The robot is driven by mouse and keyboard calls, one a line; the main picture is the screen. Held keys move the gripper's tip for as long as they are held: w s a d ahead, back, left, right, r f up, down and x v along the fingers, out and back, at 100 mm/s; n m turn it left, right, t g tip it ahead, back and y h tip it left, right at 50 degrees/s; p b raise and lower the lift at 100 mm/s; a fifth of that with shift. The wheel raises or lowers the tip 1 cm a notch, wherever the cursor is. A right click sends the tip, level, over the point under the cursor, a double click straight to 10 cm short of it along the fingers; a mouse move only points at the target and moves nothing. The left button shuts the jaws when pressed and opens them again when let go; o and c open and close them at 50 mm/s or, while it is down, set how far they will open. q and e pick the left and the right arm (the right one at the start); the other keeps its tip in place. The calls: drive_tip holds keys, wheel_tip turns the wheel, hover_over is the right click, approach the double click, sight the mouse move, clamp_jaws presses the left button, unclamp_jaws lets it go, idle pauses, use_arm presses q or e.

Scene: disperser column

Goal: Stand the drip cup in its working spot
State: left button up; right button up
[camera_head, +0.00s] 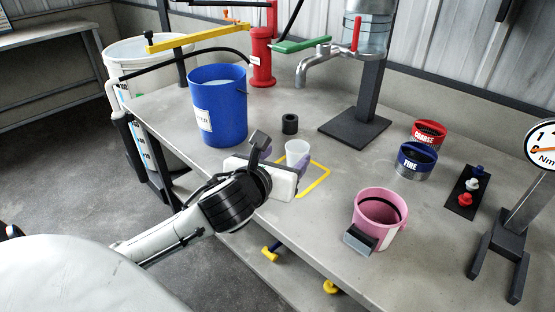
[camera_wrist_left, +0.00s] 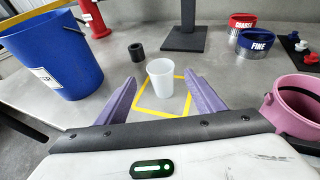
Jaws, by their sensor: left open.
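The drip cup, a small translucent white cup (camera_head: 297,149), stands upright on the grey table; it also shows in the left wrist view (camera_wrist_left: 160,80). My left gripper (camera_head: 284,160) is open. In the left wrist view its purple fingers (camera_wrist_left: 160,88) lie to either side of the cup, with visible gaps. The gripper body hides part of the outline in the head view. My right gripper is not in view.
A blue bucket (camera_head: 220,105) stands left of the cup, and a small black cylinder (camera_head: 290,124) behind it. A metal tap (camera_head: 318,62) and column base (camera_head: 354,128) are behind right. A pink bucket (camera_head: 380,214) stands to the right, near the table's front edge. FINE (camera_head: 416,160) and COARSE (camera_head: 430,133) rings are farther right.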

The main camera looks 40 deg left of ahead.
use_arm(q)
drive_tip(key=v, duration=0.4)
drive_tip(key=shift+s, duration=0.15)
idle(0.4)
